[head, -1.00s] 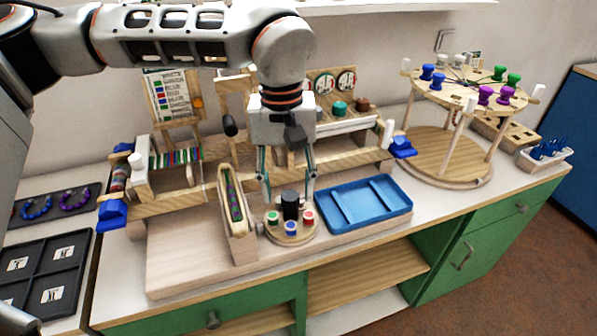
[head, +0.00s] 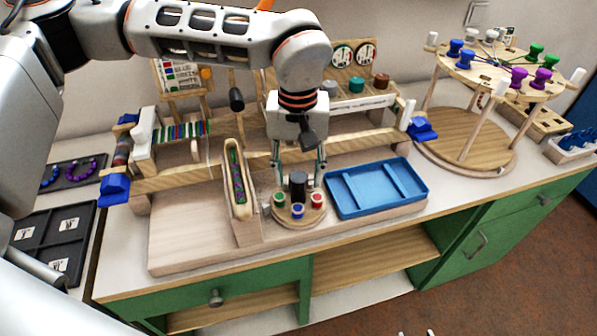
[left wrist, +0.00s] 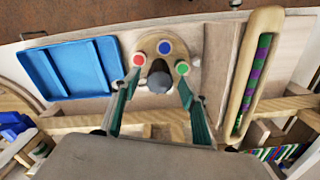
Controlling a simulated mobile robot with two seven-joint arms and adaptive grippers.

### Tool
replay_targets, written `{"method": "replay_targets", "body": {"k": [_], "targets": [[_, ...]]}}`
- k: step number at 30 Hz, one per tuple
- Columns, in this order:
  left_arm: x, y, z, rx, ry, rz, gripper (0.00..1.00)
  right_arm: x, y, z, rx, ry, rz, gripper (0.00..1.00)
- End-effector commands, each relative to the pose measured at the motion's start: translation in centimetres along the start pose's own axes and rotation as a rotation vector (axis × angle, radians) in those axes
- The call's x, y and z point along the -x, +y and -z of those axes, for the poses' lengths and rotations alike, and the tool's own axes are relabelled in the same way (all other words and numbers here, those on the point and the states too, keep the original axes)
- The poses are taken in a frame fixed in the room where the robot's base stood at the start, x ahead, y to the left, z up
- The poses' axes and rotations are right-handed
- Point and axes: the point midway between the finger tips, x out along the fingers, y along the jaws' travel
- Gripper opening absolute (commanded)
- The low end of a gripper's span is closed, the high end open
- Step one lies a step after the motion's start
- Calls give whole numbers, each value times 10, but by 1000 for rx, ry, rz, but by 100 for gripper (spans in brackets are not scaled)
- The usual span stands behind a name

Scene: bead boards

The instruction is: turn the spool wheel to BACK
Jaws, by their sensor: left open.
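The spool wheel (head: 298,221) is a small round wooden disc on the wooden base, with an upright dark knob (head: 298,186) on it. A green spool (head: 279,199), a blue spool (head: 298,210) and a red spool (head: 317,200) stand on its front side in the head view. My left gripper (head: 298,181) is open, pointing down, with its fingers on either side of the knob. In the left wrist view the knob (left wrist: 159,76) lies between and beyond the two spread fingers. Contact with the knob cannot be made out.
A blue tray (head: 377,211) lies just right of the wheel. A narrow wooden holder (head: 231,180) with a green and purple strip stands just left. A wooden beam runs behind. A spool carousel (head: 505,78) stands farther right. The base's left part is bare.

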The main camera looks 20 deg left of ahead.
Motion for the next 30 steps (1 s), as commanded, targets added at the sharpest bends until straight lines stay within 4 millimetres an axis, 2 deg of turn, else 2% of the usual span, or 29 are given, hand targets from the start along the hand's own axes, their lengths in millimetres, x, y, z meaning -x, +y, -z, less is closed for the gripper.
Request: {"method": "replay_targets", "body": {"k": [7,8,12,23,30], "targets": [[-1,0,0,0,1,-1,44,0,1,0,1,1,-2,40],[-1,0,0,0,1,-1,42,0,1,0,1,1,-2,40],[-1,0,0,-1,1,-1,6,0,1,0,0,1,-2,40],[0,0,0,29,1,0,6,1,2,3,0,4,-3,40],[2,0,0,153,3,-2,6,3,2,8,-5,9,-3,40]]}}
